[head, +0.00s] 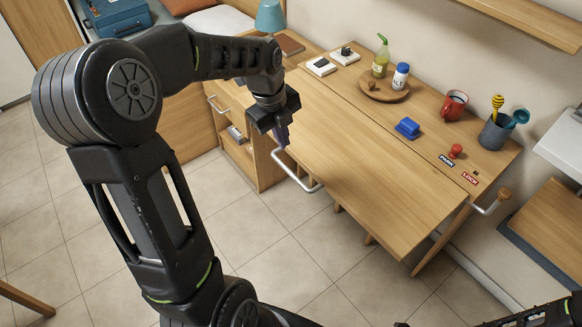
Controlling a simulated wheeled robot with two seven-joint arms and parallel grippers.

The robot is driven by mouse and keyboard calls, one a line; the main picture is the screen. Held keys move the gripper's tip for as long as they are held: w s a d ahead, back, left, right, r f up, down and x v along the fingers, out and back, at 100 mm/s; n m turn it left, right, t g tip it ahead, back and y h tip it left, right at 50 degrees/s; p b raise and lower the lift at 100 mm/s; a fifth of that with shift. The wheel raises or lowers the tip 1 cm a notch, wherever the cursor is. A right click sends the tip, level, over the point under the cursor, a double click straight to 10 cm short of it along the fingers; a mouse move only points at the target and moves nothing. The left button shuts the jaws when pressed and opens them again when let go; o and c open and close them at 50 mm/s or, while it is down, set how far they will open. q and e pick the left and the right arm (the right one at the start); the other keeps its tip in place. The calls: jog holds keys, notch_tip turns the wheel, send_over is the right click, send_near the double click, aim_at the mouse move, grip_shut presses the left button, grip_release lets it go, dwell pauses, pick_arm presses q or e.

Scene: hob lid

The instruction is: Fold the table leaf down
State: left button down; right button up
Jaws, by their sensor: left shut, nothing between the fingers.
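The wooden table leaf (350,170) is up, level with the fixed tabletop (425,125) behind it, with a seam between them. A white bar handle (297,174) sticks out at the leaf's front left edge. My left gripper (283,140) is shut and empty, pointing down by the leaf's left front edge, just above the bar in the picture; I cannot tell if it touches. A red knob (456,151) stands on the fixed top between labels PARK (447,158) and LOCK (470,178). Part of my right arm shows at the bottom right; its gripper is out of frame.
A round tray (373,93) with bottles, a blue item (407,128), a red mug (453,105) and a utensil cup (495,132) stand on the fixed top. The leaf's surface is clear. A wood-knobbed crank (492,204) juts from the right end. Tiled floor in front is free.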

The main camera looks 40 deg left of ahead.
aim_at(293, 175)
pick_arm(q)
jog(key=f, duration=0.4)
jog(key=w+f+p, duration=0.1)
jog(key=f, duration=0.4)
jog(key=w+f, duration=0.1)
jog(key=f, duration=0.3)
jog(key=shift+w+d+f, duration=0.25)
jog(key=shift+d+f, duration=0.15)
pick_arm(e)
jog(key=shift+r, duration=0.65)
